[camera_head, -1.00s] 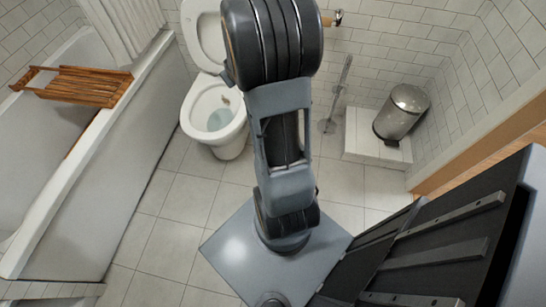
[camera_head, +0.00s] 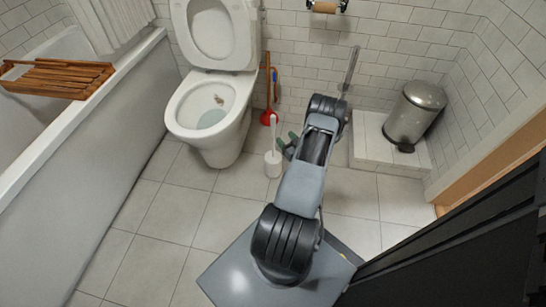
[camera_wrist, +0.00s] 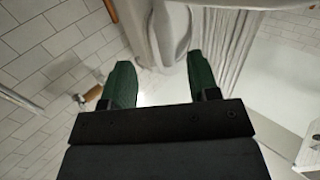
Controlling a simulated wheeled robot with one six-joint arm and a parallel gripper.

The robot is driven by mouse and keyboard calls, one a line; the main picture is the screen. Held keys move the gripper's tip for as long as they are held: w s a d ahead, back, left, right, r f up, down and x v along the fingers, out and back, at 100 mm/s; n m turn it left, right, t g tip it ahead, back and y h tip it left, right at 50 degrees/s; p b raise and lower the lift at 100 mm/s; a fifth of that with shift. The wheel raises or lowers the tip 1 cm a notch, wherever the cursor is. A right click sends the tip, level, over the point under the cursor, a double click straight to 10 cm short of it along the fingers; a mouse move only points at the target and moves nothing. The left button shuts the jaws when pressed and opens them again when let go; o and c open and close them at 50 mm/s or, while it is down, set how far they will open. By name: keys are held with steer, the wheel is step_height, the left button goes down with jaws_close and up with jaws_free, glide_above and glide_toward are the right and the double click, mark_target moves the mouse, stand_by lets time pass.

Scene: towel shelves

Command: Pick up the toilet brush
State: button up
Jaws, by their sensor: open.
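The toilet brush, a white handle (camera_head: 273,133) standing upright in a white holder (camera_head: 273,164), is on the tiled floor just right of the toilet in the head view. My gripper (camera_head: 288,145) has green fingers and is just right of the brush handle. Whether it touches the brush is unclear. In the wrist view my gripper (camera_wrist: 162,82) is open, its two fingers well apart. A bright white area shows between them, but I cannot clearly make out the brush there.
The toilet (camera_head: 212,110) stands close on the left. A red plunger (camera_head: 268,116) leans at the wall behind the brush. A metal bin (camera_head: 415,115) is on a tiled step (camera_head: 375,150) to the right. The bathtub (camera_head: 90,150) is far left. Floor in front is clear.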

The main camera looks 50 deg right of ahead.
steer(key=b+x, duration=0.4)
steer(key=x, duration=0.7)
steer(key=shift+a, duration=0.15)
steer(key=shift+w, duration=0.1)
steer(key=c, duration=1)
